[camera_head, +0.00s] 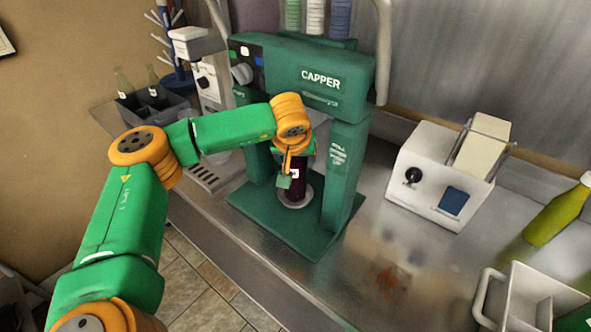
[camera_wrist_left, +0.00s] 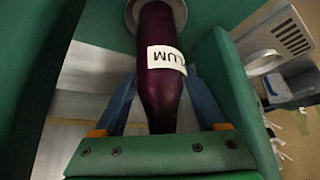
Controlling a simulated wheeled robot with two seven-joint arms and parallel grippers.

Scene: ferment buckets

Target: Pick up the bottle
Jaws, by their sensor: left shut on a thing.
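A dark purple bottle (camera_head: 296,186) stands at the round pale plate of the green capper (camera_head: 336,130), between its posts. The wrist view shows the bottle (camera_wrist_left: 160,85) with a white label reading "LUM", the rest of the word being out of sight. My left gripper (camera_head: 290,168) is at the bottle, in front of the capper. In the wrist view its blue-grey fingers (camera_wrist_left: 160,98) lie on both sides of the bottle, shut on it. Whether the bottle's base touches the plate I cannot tell. My right gripper is not in view.
A white machine (camera_head: 440,178) stands right of the capper. A green-yellow bottle (camera_head: 558,212) and a pale handled container (camera_head: 520,300) are at the far right. A dark crate (camera_head: 150,105) with bottles is at the back left.

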